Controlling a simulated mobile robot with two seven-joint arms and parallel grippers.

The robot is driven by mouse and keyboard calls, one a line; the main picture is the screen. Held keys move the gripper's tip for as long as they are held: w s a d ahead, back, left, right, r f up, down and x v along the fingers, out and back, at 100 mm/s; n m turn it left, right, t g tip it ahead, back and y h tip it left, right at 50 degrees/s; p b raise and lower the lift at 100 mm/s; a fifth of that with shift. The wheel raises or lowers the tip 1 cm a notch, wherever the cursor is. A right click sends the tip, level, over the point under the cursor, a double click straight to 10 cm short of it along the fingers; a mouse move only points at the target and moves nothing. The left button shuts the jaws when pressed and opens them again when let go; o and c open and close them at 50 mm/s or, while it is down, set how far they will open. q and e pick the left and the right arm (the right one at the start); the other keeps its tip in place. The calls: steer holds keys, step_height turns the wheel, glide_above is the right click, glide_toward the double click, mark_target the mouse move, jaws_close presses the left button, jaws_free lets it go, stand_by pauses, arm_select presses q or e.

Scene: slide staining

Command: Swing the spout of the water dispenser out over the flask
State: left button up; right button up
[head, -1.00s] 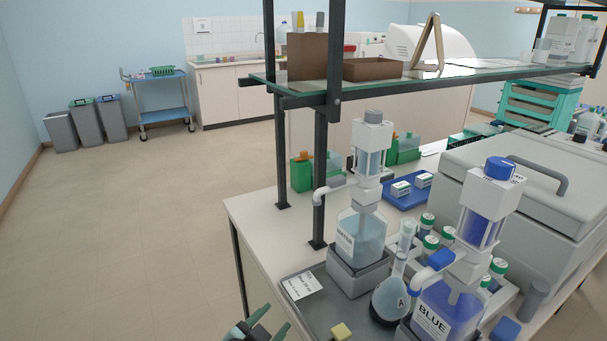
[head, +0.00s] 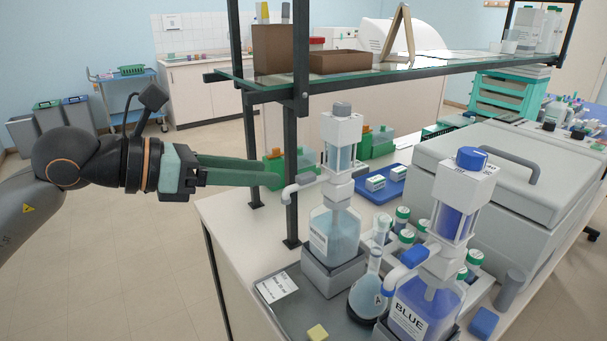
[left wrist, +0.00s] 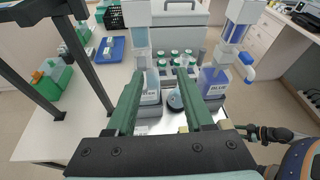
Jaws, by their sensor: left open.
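The water dispenser (head: 333,238) is a clear bottle with a white pump head on a grey base. Its pale spout (head: 299,187) points left, away from the flask. The round flask (head: 366,299), marked A, stands right of the base, and it shows between my fingers in the left wrist view (left wrist: 174,101). My left gripper (head: 283,174) is open and empty. In the head view its green fingertips overlap the area by the spout's outer end; I cannot tell if they touch it. A dark arm part is at the lower right of the left wrist view; its fingers are unclear.
A blue-stain dispenser (head: 425,302) stands right of the flask. A shelf post (head: 290,170) rises close behind the left fingers, under a glass shelf (head: 345,84). Green boxes, a blue tray (head: 383,190) and a large grey machine (head: 500,190) stand behind. Floor at left is free.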

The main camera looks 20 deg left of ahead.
mark_target(304, 175)
arm_select(q)
steer(key=shift+y, duration=0.8)
steer(key=w+d+f+p, duration=0.1)
steer(key=w, duration=0.2)
steer(key=w+d+f+p, duration=0.1)
steer(key=w, duration=0.2)
steer(key=w+d+f+p, duration=0.1)
steer(key=w+f, duration=0.1)
steer(key=w, duration=0.1)
steer(key=shift+d+f+p, duration=0.1)
steer(key=shift+d+p, duration=0.25)
steer(key=shift+d, duration=0.05)
steer(key=shift+w+d+f, duration=0.3)
steer(key=shift+w, duration=0.05)
jaws_close()
